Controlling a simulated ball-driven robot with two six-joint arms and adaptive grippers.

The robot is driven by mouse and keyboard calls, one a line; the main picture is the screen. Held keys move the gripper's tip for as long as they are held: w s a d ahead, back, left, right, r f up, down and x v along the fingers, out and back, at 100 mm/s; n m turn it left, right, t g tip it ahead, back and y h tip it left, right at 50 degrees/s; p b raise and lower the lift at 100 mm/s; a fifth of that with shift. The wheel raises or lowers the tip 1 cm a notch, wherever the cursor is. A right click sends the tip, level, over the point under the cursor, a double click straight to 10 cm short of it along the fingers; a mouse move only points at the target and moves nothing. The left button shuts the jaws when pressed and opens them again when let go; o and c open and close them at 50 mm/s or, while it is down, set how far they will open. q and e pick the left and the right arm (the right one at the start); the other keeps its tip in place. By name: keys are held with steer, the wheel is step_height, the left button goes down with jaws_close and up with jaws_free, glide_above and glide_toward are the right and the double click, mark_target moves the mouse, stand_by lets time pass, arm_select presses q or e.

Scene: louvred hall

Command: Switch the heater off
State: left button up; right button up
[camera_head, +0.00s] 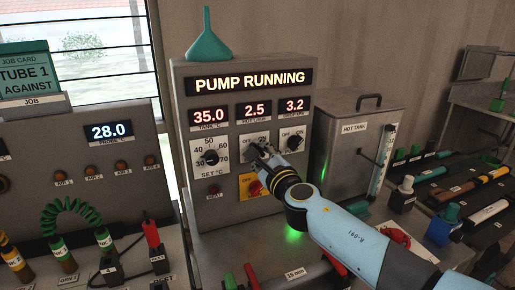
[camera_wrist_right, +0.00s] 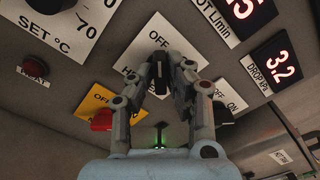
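The grey control panel (camera_head: 240,220) shows PUMP RUNNING and readouts of 35.0, 2.5 and 3.2. The heater switch plate (camera_head: 263,137) sits under the middle readout, with its lettering partly covered by my gripper. In the right wrist view its dark knob (camera_wrist_right: 161,72) stands between my fingertips. My right gripper (camera_head: 258,153) comes from the lower right and is closed around the knob, with one finger on each side. The pointing direction of the knob is hard to read. The HEAT lamp (camera_head: 213,190) looks dull red. My left gripper is out of view.
A SET °C dial (camera_head: 210,157) is left of the heater switch. A red knob on a yellow plate (camera_head: 250,186) is just below, and another OFF/ON switch (camera_head: 292,141) is to the right. The hot tank (camera_head: 345,160) stands right of the panel. A green funnel (camera_head: 208,45) is on top.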

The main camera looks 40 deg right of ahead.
steer(key=o, duration=0.4)
steer(key=v, duration=0.4)
steer(key=shift+p, duration=0.3)
steer(key=s+r+p, duration=0.1)
steer(key=r, duration=0.3)
steer(key=s+r, duration=0.1)
steer(key=r, duration=0.3)
steer(key=s+r+p, duration=0.1)
steer(key=r, duration=0.3)
steer(key=shift+a+p, duration=0.3)
steer(key=shift+a, duration=0.1)
